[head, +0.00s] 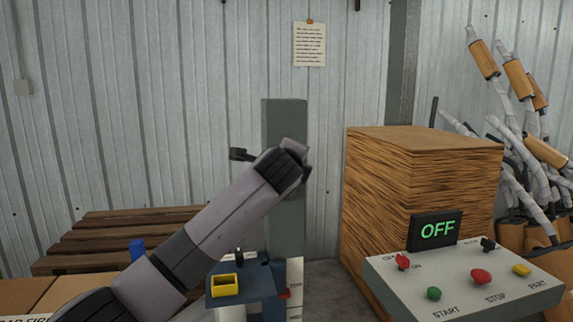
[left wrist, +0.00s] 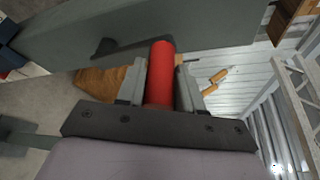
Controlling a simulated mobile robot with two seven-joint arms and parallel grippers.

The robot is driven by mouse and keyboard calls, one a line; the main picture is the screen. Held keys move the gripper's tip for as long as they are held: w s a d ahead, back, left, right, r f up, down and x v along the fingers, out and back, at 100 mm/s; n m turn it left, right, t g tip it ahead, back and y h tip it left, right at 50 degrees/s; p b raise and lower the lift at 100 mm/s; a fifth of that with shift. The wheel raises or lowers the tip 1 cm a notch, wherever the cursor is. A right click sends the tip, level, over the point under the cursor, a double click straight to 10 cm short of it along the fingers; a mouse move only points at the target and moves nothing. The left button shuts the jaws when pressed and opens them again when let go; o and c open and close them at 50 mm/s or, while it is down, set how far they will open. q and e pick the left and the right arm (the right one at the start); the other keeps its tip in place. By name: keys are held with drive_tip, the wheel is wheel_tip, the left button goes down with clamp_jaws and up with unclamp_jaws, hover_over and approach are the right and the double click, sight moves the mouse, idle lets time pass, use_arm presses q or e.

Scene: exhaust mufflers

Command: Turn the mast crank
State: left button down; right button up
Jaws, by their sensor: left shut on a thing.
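The mast (head: 284,120) is a grey-green upright column in the middle of the head view. It crosses the top of the left wrist view as a wide grey-green beam (left wrist: 200,30). The crank's red round handle (left wrist: 160,65) stands between the two fingers of my left gripper (left wrist: 160,84), which is shut on it. In the head view my left arm reaches up to the mast and hides the red handle and the fingers. A small dark part (head: 241,154) sticks out left of the mast; I cannot tell what it belongs to. My right gripper is not in view.
A control box (head: 400,285) with knobs and buttons and an OFF display (head: 437,230) stands at the right. Behind it are a wooden crate (head: 425,137) and wrapped exhaust pipes (head: 500,90). A blue tray (head: 258,284) with a yellow bin sits low by the mast. Pallets (head: 150,222) lie left.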

use_arm(q)
drive_tip(key=shift+w+d+r+m, duration=0.1)
drive_tip(key=shift+d+r+m, duration=0.3)
drive_tip(key=shift+m, duration=0.1)
drive_tip(key=shift+d, duration=0.1)
drive_tip(key=c, duration=1.1)
unclamp_jaws()
drive_tip(key=shift+r, duration=0.1)
drive_tip(key=o, duration=0.3)
drive_tip(key=shift+d, duration=0.1)
drive_tip(key=shift+f, duration=0.2)
drive_tip(key=shift+f, duration=0.1)
